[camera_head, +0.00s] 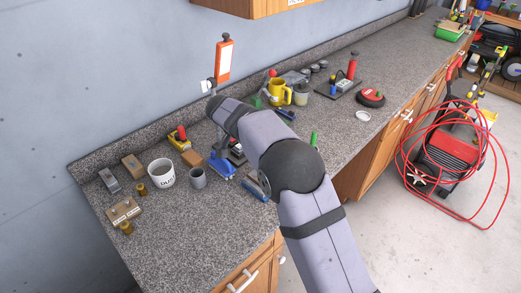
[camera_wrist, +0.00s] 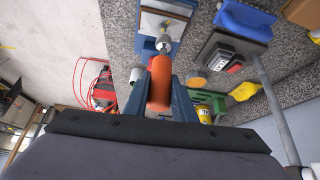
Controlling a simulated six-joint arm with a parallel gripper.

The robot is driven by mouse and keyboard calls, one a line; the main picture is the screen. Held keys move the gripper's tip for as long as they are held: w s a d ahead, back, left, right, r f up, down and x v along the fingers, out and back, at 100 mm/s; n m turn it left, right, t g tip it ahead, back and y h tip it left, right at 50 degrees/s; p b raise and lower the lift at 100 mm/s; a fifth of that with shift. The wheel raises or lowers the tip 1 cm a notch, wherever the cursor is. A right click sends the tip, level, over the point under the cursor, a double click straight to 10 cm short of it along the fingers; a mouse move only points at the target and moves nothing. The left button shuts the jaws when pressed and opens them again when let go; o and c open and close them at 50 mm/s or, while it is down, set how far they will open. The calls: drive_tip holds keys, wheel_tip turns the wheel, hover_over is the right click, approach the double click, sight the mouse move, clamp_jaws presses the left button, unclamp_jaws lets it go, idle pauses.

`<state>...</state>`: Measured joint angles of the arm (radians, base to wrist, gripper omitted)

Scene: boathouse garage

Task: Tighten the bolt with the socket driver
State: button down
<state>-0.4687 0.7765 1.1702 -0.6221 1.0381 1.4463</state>
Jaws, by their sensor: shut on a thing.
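In the wrist view, my gripper (camera_wrist: 160,92) is shut on the orange handle of the socket driver (camera_wrist: 159,80), with a dark blue finger on each side. The driver's metal shaft and socket (camera_wrist: 164,43) point away from me, toward a light metal plate on a blue-edged fixture (camera_wrist: 148,22). The bolt cannot be made out; the socket end covers that spot, and I cannot tell whether they touch. A blue tool or fixture (camera_head: 221,166) shows on the counter just below the arm.
An orange item (camera_head: 224,62) stands by the wall. A red machine with a looped hose (camera_head: 450,150) stands on the floor at right.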

drive_tip(key=n+t+y+b, duration=0.1)
drive_tip(key=n, duration=0.2)
drive_tip(key=shift+r+n+y, duration=0.1)
drive_tip(key=shift+n+y, duration=0.2)
drive_tip(key=shift+y, duration=0.1)
drive_tip(key=n+y, duration=0.1)
drive_tip(key=r+n+b, duration=0.1)
drive_tip(key=n, duration=0.1)
drive_tip(key=shift+t+y, duration=0.3)
drive_tip(key=shift+y, duration=0.1)
drive_tip(key=shift+s+d+r+n+y+b, duration=0.15)
drive_tip(key=shift+r+n+y+b, duration=0.35)
drive_tip(key=shift+n, duration=0.45)
drive_tip(key=shift+d+r+n+y+b, duration=0.15)
drive_tip(key=shift+r+n+y+b, duration=0.3)
drive_tip(key=shift+n, duration=0.5)
drive_tip(key=shift+f, duration=0.1)
drive_tip(key=shift+f+b, duration=0.35)
drive_tip(key=shift+f, duration=0.1)
